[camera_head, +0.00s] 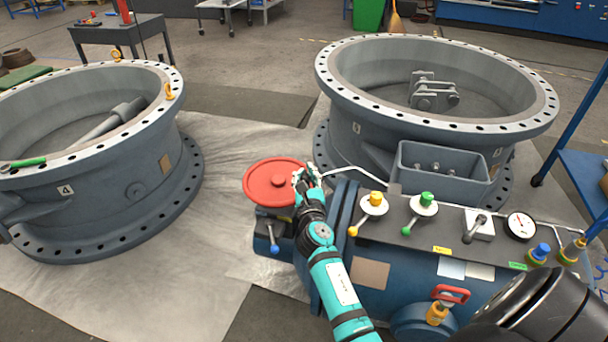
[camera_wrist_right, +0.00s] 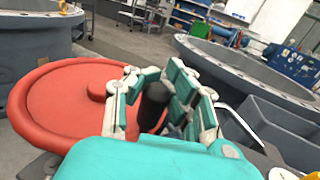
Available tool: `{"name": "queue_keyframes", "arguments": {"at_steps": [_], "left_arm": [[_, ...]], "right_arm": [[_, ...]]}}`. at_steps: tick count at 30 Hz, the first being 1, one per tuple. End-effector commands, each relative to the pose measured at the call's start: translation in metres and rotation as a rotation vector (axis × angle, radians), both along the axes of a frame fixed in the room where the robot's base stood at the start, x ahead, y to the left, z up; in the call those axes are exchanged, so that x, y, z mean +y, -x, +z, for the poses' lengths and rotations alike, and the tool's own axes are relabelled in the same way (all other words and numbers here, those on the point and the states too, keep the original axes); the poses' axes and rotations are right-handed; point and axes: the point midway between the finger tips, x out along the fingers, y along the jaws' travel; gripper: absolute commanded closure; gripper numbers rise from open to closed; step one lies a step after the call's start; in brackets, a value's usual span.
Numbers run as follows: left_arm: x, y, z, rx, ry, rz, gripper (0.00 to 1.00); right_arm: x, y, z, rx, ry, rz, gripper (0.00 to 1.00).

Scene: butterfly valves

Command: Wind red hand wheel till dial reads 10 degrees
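The red hand wheel (camera_head: 268,182) lies flat on the left end of the blue-grey valve actuator (camera_head: 395,285). In the right wrist view the red wheel (camera_wrist_right: 65,105) fills the left side, with a dark upright handle (camera_wrist_right: 153,108) near its rim. My right gripper (camera_head: 308,178) is at the wheel's right edge. In the wrist view its teal and white fingers (camera_wrist_right: 160,78) close in on both sides of the dark handle and appear to touch it. The round white dial (camera_head: 521,226) is at the right of the actuator; its reading is too small to make out. My left gripper is not in view.
Yellow (camera_head: 375,199) and green (camera_head: 426,199) knobbed valves with levers stand on the actuator, right of my gripper. Large flanged valve bodies stand at left (camera_head: 165,185) and behind (camera_head: 345,150). A blue rack (camera_head: 590,160) is at the right edge. Sheeted floor left of the wheel is clear.

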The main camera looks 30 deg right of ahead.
Motion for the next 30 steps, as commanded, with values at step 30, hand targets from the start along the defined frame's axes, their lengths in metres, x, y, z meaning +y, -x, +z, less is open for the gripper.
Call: {"name": "queue_keyframes", "arguments": {"at_steps": [30], "left_arm": [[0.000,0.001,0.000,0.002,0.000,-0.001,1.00]], "right_arm": [[0.031,0.068,-0.005,0.010,-0.002,-0.009,0.53]]}}
